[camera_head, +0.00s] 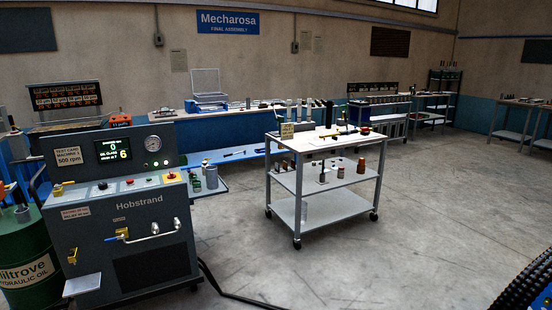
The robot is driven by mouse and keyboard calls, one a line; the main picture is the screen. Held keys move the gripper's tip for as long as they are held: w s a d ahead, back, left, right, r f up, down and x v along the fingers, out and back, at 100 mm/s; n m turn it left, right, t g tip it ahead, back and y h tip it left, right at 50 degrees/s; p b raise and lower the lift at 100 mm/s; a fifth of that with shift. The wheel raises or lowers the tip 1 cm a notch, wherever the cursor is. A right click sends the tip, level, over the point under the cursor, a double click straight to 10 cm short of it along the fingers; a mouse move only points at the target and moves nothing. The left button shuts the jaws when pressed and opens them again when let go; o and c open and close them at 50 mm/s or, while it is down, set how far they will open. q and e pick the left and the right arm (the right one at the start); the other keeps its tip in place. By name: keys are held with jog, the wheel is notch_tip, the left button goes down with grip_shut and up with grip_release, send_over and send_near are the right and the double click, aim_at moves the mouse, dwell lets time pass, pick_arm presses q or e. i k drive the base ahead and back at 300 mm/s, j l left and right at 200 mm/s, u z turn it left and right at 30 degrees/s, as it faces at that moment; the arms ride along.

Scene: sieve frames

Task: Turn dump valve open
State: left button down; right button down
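The dark grey Hobstrand test machine (170,220) stands at the left front. On its front panel a blue lever handle (122,233) sits at the left end of a silver pipe (152,236). A small yellow fitting (72,257) is on the panel's lower left, and another yellow part (58,189) is higher up at the left. The labels by these are too small to read, so I cannot tell for sure which one is the dump valve, or its setting. Neither of my grippers is in view.
A green oil drum (22,250) stands left of the machine. A grey three-tier cart (330,208) with small parts stands at centre. A black hose (240,297) runs along the floor from the machine. Open floor lies between machine and cart, and at right.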

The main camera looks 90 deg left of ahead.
aim_at(57, 186)
jog(key=j+u, duration=0.1)
jog(key=u, duration=3.95)
jog(key=i+l+u, duration=0.1)
jog(key=i, duration=0.45)
jog(key=i+l+u, duration=0.1)
jog(key=i+l, duration=0.15)
jog(key=i, duration=0.25)
jog(key=i+z, duration=0.15)
jog(key=z, duration=0.2)
jog(key=i+j+z, duration=0.3)
jog(key=z, duration=0.15)
jog(key=i+j+z, duration=0.25)
jog(key=j+z, duration=0.25)
jog(key=l, duration=0.1)
